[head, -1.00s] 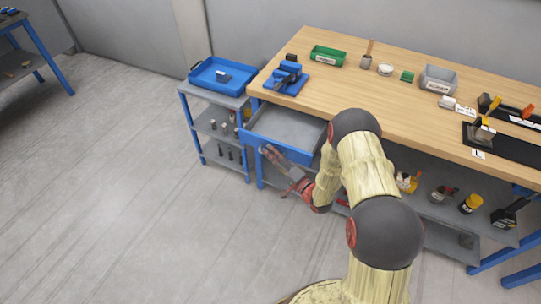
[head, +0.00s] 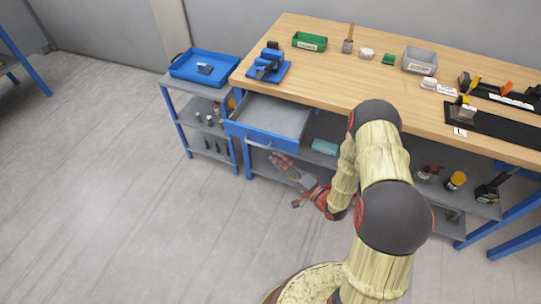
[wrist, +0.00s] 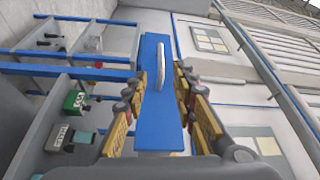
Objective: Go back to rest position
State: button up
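My gripper (head: 283,172) is beside and below the front of the open blue drawer (head: 262,138), apart from its handle (head: 258,145). The drawer is pulled out under the left end of the workbench, and its grey inside looks empty. In the wrist view my gripper (wrist: 161,82) has its two fingers spread wide, with nothing between them. The blue drawer front (wrist: 155,115) and its pale handle (wrist: 163,48) show beyond the fingers. My arm is bent, reaching down in front of the bench.
The wooden workbench (head: 330,75) holds a blue vise (head: 268,66), a green bin (head: 309,41) and a grey bin (head: 419,61). A shelf cart with a blue tray (head: 203,67) stands at its left. Lower shelves hold bottles and tools. The floor (head: 100,200) at left is clear.

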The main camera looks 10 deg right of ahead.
jog(key=shift+s+d, duration=0.15)
jog(key=shift+s, duration=0.1)
dwell(0.4)
